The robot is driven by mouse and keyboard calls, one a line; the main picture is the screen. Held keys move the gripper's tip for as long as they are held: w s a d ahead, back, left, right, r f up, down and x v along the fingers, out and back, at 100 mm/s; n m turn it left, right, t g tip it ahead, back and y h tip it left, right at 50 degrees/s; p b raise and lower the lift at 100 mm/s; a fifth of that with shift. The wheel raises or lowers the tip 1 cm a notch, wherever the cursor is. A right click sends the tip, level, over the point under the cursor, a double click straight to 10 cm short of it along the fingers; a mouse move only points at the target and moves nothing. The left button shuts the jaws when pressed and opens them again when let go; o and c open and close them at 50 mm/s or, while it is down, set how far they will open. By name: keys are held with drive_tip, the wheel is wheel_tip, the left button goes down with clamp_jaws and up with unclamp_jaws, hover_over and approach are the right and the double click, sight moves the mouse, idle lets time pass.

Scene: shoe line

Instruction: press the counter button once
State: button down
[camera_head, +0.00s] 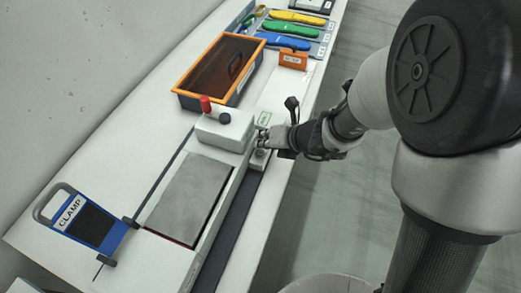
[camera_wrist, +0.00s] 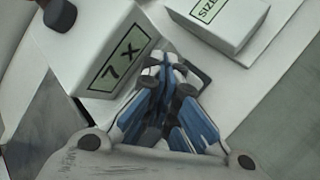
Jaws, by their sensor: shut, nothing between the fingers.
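My gripper (camera_head: 263,140) is shut and empty beside the right side of a light grey box (camera_head: 222,130) on the line. In the wrist view the blue-sided fingers of my gripper (camera_wrist: 168,62) are together, beside the box's face with a "7 X" display (camera_wrist: 118,61). A dark-rimmed piece (camera_wrist: 197,72) lies partly hidden behind the fingertips. I cannot tell which part is the counter button, or whether the fingers touch anything.
A white box with a "SIZE" label (camera_wrist: 210,12) stands close by the fingers. A grey plate (camera_head: 190,198), a blue CLAMP board (camera_head: 85,222) and an orange-rimmed bin (camera_head: 187,93) share the bench. Open floor (camera_head: 325,215) lies to the right.

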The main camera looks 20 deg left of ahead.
sight(263, 150)
drive_tip(key=shift+f, duration=0.1)
drive_tip(key=shift+f+b, duration=0.3)
drive_tip(key=shift+b, duration=0.1)
drive_tip(key=shift+f+b, duration=0.5)
drive_tip(key=shift+f, duration=0.05)
idle(0.5)
drive_tip(key=shift+r, duration=0.1)
drive_tip(key=shift+r+p, duration=0.85)
wheel_tip(263, 150, up, 5)
drive_tip(key=p, duration=0.4)
drive_tip(key=shift+r+p, duration=0.1)
drive_tip(key=shift+p, duration=0.3)
idle(0.4)
